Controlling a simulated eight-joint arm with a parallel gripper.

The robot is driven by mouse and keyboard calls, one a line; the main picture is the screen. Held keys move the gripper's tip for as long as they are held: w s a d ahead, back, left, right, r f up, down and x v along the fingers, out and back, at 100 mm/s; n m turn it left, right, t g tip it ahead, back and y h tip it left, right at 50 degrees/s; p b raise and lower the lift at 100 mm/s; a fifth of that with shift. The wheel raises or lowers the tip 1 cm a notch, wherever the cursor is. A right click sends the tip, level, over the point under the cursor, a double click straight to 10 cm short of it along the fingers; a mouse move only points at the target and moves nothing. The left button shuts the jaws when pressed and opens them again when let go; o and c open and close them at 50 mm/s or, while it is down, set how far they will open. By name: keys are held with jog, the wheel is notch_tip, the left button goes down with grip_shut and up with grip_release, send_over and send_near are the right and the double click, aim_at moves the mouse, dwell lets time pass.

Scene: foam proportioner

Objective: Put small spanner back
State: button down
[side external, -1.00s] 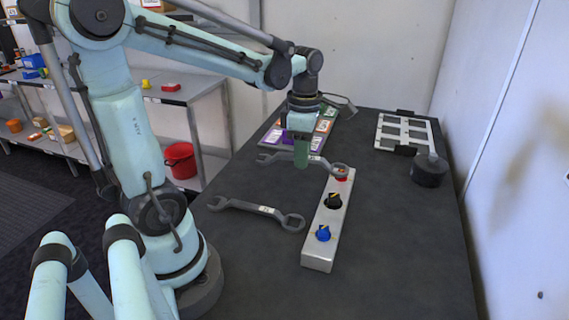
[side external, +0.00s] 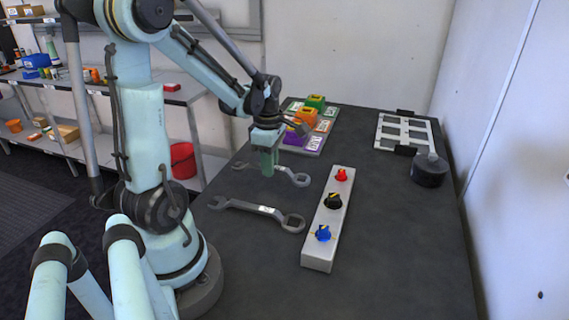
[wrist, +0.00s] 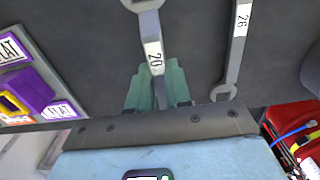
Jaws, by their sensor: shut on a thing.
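The small spanner (side external: 296,178), labelled 20, is grey with a ring at one end and an open jaw at the other. My gripper (side external: 267,170) is shut on its shaft, pointing down low over the left part of the table. In the wrist view the spanner (wrist: 153,48) passes between the green fingers (wrist: 157,92); its rear end is hidden. I cannot tell whether it touches the table. The larger spanner (side external: 258,209), labelled 26, lies nearer the side camera, roughly parallel and apart. It also shows in the wrist view (wrist: 238,45).
A long grey block with red, black and blue knobs (side external: 327,222) stands right of the spanners. A tray with coloured labelled blocks (side external: 313,142) is behind my gripper. A white frame (side external: 404,134) and a dark round object (side external: 429,170) are at right. The dark table's front right is clear.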

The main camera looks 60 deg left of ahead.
aim_at(270, 188)
jog(key=shift+a+f, duration=0.25)
jog(key=shift+f, duration=1.9)
jog(key=shift+f, duration=0.1)
jog(key=c, duration=1.1)
grip_release()
jog(key=shift+o, duration=0.2)
